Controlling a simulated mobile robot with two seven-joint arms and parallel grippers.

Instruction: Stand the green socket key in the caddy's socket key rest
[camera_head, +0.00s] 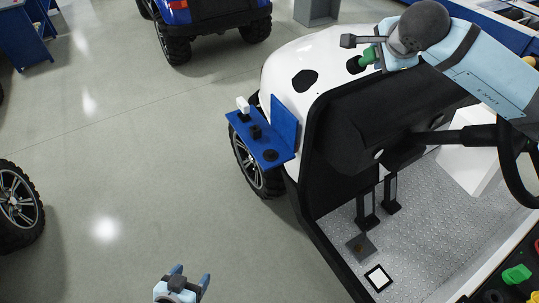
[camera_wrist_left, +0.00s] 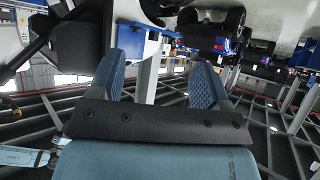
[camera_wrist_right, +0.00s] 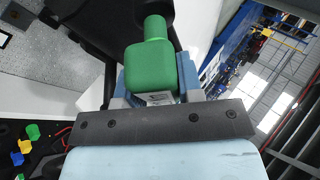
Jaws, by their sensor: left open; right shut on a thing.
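My right gripper (camera_head: 381,55) is shut on the green socket key (camera_head: 368,56), above the white cart's front body. In the right wrist view the key (camera_wrist_right: 151,67) has a wide green body between the fingers and a narrower neck; a dark part lies beyond the neck. The blue caddy (camera_head: 284,121) sits beside the cart's front wheel, left of the held key. It carries a white item, a black block and a low round black piece (camera_head: 271,155); I cannot tell which is the socket key rest. My left gripper (camera_head: 188,277) is open and empty, low over the floor.
The white cart (camera_head: 285,66) with its black steering wheel (camera_head: 507,165) and pedals fills the right side. Its front wheel (camera_head: 257,167) is under the caddy. Loose coloured parts (camera_head: 516,274) lie at the lower right. The grey floor (camera_head: 130,130) left of the caddy is clear.

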